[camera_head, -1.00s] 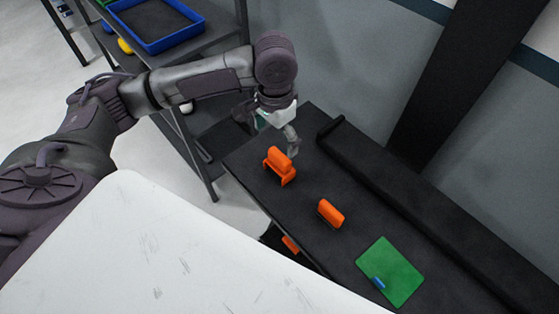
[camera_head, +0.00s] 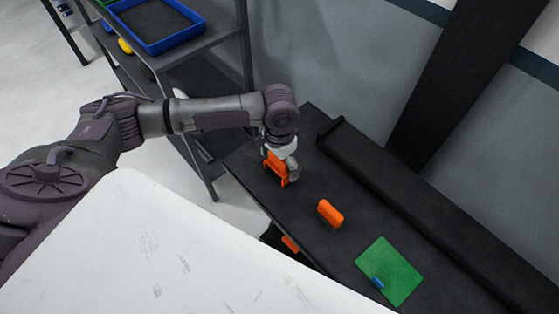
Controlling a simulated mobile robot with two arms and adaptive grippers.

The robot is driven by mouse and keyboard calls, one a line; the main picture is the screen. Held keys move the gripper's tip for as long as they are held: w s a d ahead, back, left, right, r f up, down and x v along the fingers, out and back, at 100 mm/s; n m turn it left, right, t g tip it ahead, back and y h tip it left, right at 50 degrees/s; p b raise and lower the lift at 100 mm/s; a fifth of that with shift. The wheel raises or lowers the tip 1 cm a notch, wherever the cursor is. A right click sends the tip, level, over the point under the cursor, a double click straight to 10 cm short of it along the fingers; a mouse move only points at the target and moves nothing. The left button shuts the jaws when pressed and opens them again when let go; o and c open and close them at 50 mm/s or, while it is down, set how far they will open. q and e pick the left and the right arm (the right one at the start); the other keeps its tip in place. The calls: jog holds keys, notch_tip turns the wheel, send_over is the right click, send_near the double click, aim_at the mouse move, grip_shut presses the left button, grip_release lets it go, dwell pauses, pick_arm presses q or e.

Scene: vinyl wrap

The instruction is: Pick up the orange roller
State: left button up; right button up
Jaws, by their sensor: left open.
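An orange tool with a handle and a forked frame (camera_head: 275,165), which looks like the roller, stands near the left end of the black bench (camera_head: 345,250). My left gripper (camera_head: 281,170) is over it, with a finger at its right side. The wrist hides the top of the orange tool. The gripper is open, and I cannot tell whether it touches the tool. A second orange piece, a small block (camera_head: 330,214), lies further along the bench. My right gripper is not in the view.
A green sheet (camera_head: 390,271) with a small blue item (camera_head: 377,282) lies on the bench at the right. A black raised bar (camera_head: 420,215) runs along the bench's back. A shelf rack with a blue tray (camera_head: 160,46) stands at the left.

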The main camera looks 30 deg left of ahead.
pick_arm(q)
jog(key=c, duration=1.1)
jog(key=shift+r, duration=0.45)
jog(key=r, duration=0.3)
jog(key=shift+d+r+b, duration=0.3)
jog(key=shift+d, duration=0.1)
jog(key=d+r, duration=0.2)
jog(key=d, duration=0.1)
jog(key=d+r, duration=0.2)
jog(key=d, duration=0.2)
jog(key=s+d+r+b, duration=0.1)
jog(key=d+r, duration=0.1)
jog(key=d, duration=0.2)
jog(key=shift+r, duration=0.3)
jog(key=shift+a, duration=0.1)
